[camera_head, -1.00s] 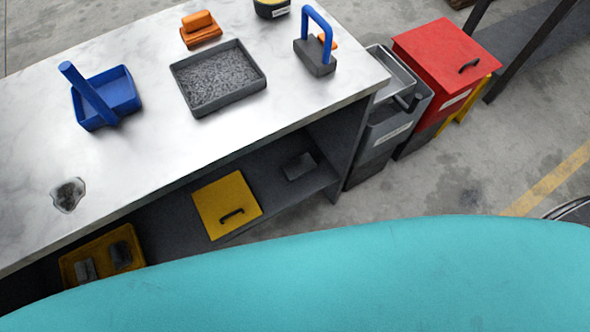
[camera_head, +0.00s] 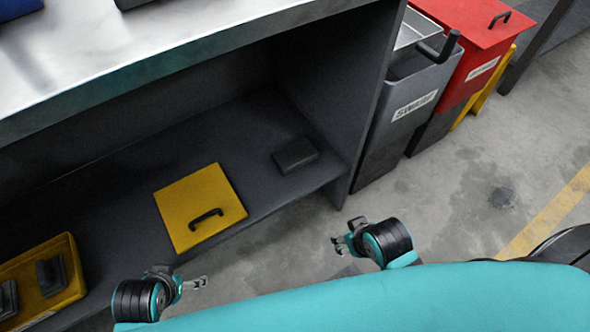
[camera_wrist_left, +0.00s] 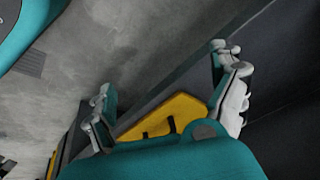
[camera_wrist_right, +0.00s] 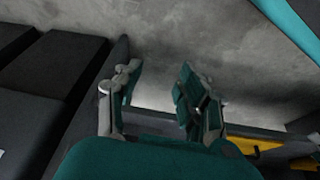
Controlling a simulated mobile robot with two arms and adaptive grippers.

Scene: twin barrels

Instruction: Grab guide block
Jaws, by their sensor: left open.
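No block is marked as the guide block. A dark block (camera_head: 295,155) lies alone on the lower shelf, right of the yellow panel. Two more dark blocks, one on the right (camera_head: 50,277) and one on the left (camera_head: 7,298), stand in a yellow tray (camera_head: 72,262) at the shelf's left end. My right gripper (camera_head: 343,238) is open and empty in front of the shelf's right end; its parted fingers show in the right wrist view (camera_wrist_right: 158,85). My left gripper (camera_head: 198,283) is open and empty in front of the shelf, right of the tray; it also shows in the left wrist view (camera_wrist_left: 162,75).
A yellow panel (camera_head: 185,195) with a black handle lies on the shelf (camera_head: 250,125). The worktop (camera_head: 180,30) overhangs it. A side wall closes the right end, with a grey bin (camera_head: 415,80) and red bin (camera_head: 480,45) beyond.

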